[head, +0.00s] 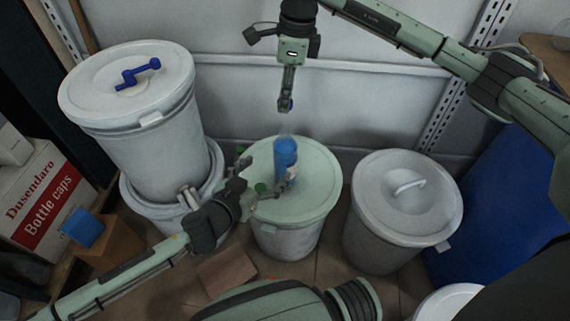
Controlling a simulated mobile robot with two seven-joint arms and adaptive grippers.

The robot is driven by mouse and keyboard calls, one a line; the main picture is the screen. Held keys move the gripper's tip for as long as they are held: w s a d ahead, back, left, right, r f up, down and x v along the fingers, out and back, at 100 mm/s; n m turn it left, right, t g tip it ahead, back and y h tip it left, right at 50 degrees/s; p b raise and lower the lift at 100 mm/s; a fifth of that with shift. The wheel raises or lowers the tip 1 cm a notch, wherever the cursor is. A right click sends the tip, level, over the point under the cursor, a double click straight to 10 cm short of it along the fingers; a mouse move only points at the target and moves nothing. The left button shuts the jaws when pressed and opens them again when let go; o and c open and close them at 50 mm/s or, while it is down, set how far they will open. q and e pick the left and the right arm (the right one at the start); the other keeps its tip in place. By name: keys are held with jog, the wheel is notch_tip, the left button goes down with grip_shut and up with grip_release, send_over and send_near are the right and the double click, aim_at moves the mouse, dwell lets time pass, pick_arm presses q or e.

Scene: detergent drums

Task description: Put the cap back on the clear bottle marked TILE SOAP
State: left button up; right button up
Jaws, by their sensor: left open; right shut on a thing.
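A clear bottle with blue liquid (286,152) stands upright on the pale green lid of the middle drum (318,190). A pale label shows on its lower right side, but the lettering is too small to read. Its upper neck looks uncapped. My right gripper (286,104) points down just above the bottle, shut on a small dark blue thing that looks like the cap, mostly hidden by the fingers. A small gap shows between it and the bottle. My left gripper (282,188) is open low beside the bottle's base; whether it touches the bottle I cannot tell.
Small green things (260,187) lie near my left gripper. Stacked white drums (150,115) stand left, the upper with a blue-handled lid. A grey-lidded drum (385,235) stands right. A bottle-caps carton (40,200) and a wooden block (227,272) are at lower left.

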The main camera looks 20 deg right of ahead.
aim_at(285, 153)
pick_arm(q)
jog(key=x, duration=1)
jog(key=shift+w+d+f, duration=0.1)
jog(key=shift+w+d, duration=0.1)
jog(key=shift+d, duration=0.05)
jog(key=c, duration=1.8)
pick_arm(e)
jog(key=shift+f, duration=2.5)
